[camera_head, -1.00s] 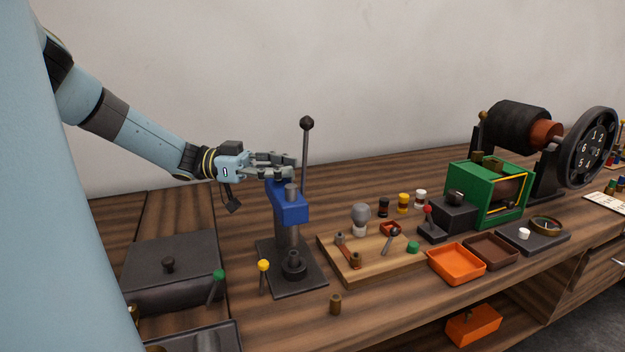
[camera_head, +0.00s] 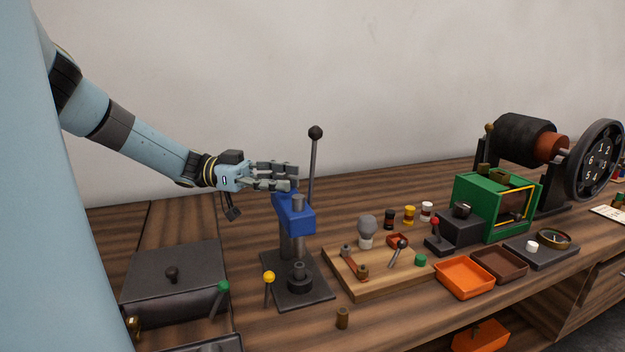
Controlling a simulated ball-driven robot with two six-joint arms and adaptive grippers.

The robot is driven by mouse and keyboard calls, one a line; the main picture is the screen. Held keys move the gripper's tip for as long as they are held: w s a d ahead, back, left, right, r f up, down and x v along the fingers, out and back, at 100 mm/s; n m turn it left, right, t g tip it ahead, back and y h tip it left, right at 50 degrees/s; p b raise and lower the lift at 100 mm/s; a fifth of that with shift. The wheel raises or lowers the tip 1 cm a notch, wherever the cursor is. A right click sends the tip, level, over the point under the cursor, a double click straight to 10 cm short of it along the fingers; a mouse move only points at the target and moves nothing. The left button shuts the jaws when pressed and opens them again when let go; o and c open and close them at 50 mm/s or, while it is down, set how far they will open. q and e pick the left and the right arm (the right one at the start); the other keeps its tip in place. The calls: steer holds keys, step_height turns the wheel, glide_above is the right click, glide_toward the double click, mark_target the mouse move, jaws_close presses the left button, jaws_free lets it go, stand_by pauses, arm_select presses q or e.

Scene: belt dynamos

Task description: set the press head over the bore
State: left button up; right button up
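The press stands left of the middle of the bench. Its blue head (camera_head: 294,213) has a grey ram (camera_head: 298,204) through its front end and sits on a grey column (camera_head: 286,246). Below the front end, a dark ring with the bore (camera_head: 299,277) sits on the black base plate (camera_head: 312,291). The ram appears roughly above it, but exact alignment is unclear. My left gripper (camera_head: 286,177) is level at the back top of the head, close to or touching it. Its fingers lie close together, and whether they hold anything is unclear. My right gripper is not in view.
A tall lever (camera_head: 313,168) with a black knob rises behind the head. A wooden board (camera_head: 376,283) with parts lies to the right. A dark lidded box (camera_head: 172,275) lies left.

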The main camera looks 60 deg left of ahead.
arm_select(q)
steer(key=shift+o, duration=0.2)
steer(key=shift+w+d, duration=0.25)
steer(key=shift+w, duration=0.05)
steer(key=v, duration=1.2)
steer(key=shift+r, duration=0.1)
